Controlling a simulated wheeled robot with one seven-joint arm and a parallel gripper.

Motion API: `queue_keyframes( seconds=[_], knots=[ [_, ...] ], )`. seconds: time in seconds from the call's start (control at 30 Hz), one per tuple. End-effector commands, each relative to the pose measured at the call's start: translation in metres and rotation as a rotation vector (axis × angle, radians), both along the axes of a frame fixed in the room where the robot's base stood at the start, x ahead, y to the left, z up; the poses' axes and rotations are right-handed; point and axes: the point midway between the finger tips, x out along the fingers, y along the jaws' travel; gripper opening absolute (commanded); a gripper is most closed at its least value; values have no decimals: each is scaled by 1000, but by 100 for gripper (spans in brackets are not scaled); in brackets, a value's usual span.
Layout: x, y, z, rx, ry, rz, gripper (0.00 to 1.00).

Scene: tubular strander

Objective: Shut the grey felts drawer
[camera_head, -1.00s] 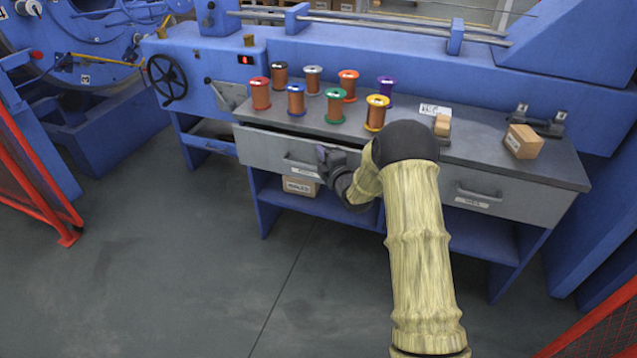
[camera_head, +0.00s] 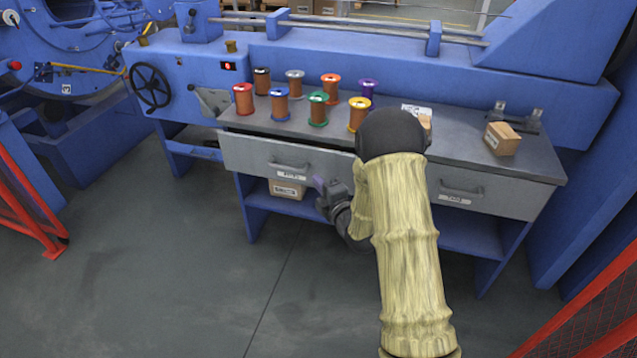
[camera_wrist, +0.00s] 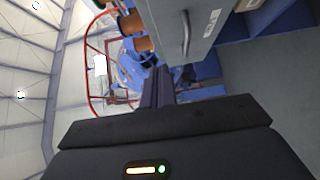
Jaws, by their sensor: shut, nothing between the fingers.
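Two grey drawers sit under the bench top: a left drawer (camera_head: 245,155) and a right drawer (camera_head: 500,195). Each has a bar handle and a small label; I cannot read which says felts. The left drawer's handle (camera_head: 289,165) is free of my gripper. A thin dark gap shows above part of the left drawer front, which looks nearly in line with the bench edge; I cannot tell if it is fully shut. My gripper (camera_head: 322,187) is shut and empty, just below and right of that handle. In the wrist view, a drawer front (camera_wrist: 207,38) with its handle (camera_wrist: 186,34) lies beside the fingers (camera_wrist: 158,85).
Several wire spools (camera_head: 318,108) stand on the bench top (camera_head: 450,145). A carton (camera_head: 502,138) is at its right, another box (camera_head: 287,189) on the shelf below. Red guards (camera_head: 30,210) stand at left and lower right. Floor in front is clear.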

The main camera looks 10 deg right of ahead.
Motion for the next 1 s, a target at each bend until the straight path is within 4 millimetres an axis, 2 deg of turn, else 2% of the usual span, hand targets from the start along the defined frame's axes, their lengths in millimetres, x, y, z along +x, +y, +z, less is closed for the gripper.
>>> queue_keyframes(
  seconds=[0.13,0.2,0.23,0.37,0.57,0.77,0.87,1.0],
  knots=[
    [0,3,0,0,1,4,2],
    [0,5,0,2,4,7,16],
    [0,6,0,4,10,7,19],
    [-2,4,3,38,77,-12,19],
    [-16,-12,10,189,335,-127,19],
    [-57,-30,13,415,642,-336,19],
    [-86,-38,15,539,779,-463,19],
    [-136,-46,18,716,953,-663,19]
  ],
)
